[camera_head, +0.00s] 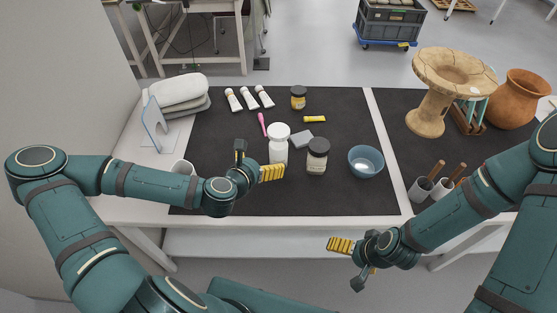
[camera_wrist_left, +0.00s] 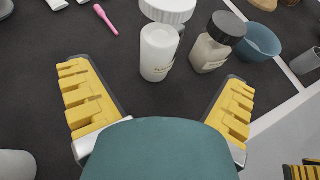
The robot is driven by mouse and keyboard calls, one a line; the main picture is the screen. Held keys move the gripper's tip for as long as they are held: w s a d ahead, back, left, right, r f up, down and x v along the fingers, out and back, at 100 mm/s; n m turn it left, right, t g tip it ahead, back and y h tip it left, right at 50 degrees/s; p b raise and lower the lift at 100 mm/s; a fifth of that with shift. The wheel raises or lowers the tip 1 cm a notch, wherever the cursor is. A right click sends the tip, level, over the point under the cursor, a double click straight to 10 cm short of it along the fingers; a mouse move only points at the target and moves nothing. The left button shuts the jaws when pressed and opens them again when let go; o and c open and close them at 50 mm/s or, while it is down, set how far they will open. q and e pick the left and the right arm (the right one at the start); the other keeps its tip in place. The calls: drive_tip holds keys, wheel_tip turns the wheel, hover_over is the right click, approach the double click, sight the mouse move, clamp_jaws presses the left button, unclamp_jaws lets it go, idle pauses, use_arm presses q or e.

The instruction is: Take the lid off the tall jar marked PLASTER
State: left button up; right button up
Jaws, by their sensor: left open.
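A white cylindrical jar (camera_head: 278,153) stands upright on the dark mat; the left wrist view shows its label (camera_wrist_left: 157,54), too small to read surely. A wider, ribbed white lid (camera_head: 279,131) shows just behind it, also in the left wrist view (camera_wrist_left: 168,9). What lies under that lid is mostly hidden by the white jar. My left gripper (camera_head: 262,160) is open and empty, on the near left side of the white jar. In the left wrist view the jar stands ahead, between the spread fingers, apart from them. My right gripper (camera_head: 347,263) is open and empty at the table's front edge.
A black-lidded jar (camera_head: 317,156) stands close right of the white jar, then a blue bowl (camera_head: 366,161). The mat's front right is clear.

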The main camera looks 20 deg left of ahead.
sight(274, 150)
use_arm(q)
drive_tip(key=b+x, duration=0.1)
drive_tip(key=x, duration=0.5)
drive_tip(key=b+x, duration=0.1)
drive_tip(key=x, duration=0.4)
drive_tip(key=shift+f, duration=0.15)
use_arm(e)
drive_tip(key=f, duration=0.3)
drive_tip(key=shift+w, duration=0.2)
use_arm(q)
drive_tip(key=c, duration=1.4)
